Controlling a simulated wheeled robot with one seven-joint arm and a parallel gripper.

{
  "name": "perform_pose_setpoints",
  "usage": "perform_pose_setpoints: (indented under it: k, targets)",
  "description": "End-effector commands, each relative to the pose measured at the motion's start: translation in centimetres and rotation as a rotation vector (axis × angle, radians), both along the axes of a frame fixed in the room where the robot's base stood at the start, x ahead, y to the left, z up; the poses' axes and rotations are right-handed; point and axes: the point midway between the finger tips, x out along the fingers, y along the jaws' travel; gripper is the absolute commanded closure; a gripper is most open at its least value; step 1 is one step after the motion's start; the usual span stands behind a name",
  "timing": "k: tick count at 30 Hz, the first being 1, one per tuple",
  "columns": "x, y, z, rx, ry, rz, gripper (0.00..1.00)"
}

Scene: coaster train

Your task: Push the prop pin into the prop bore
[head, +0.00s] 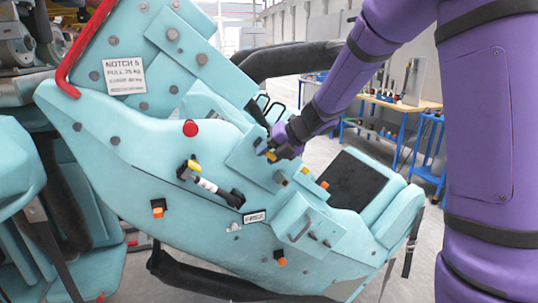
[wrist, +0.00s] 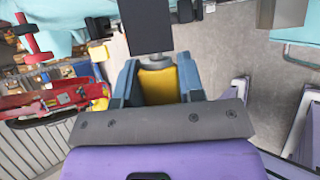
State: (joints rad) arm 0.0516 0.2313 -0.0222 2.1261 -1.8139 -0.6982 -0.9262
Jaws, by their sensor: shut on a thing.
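My gripper (head: 272,150) is at the near side of the teal coaster seat, beside its upper middle. In the wrist view the gripper's two blue fingers (wrist: 160,84) are shut on a yellow block with a grey round collar, which I take to be the prop pin (wrist: 158,84). A bit of yellow also shows at the fingertips in the head view. A dark square piece (wrist: 146,25) lies just past the collar and hides what is beyond it. I cannot make out the prop bore, nor whether the pin touches anything.
The teal seat body (head: 120,150) fills the left and middle, with a red dome (head: 190,128), a yellow-ended lever (head: 210,184), a small label (head: 254,217) and a handled box (head: 305,226). A workbench (head: 400,105) and blue cart (head: 430,150) stand behind.

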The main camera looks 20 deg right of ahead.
Motion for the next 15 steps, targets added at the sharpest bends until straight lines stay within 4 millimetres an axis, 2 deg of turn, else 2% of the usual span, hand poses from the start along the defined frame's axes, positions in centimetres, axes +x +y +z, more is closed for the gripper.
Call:
perform_pose_setpoints:
  k: [1,4,15]
  targets:
    - [0.02,0.01,0.01,0.0,0.0,0.0,0.57]
    - [0.01,0.0,0.01,0.0,0.0,0.0,0.34]
    - [-0.21,-0.32,0.34,0.0,-0.001,-0.001,0.34]
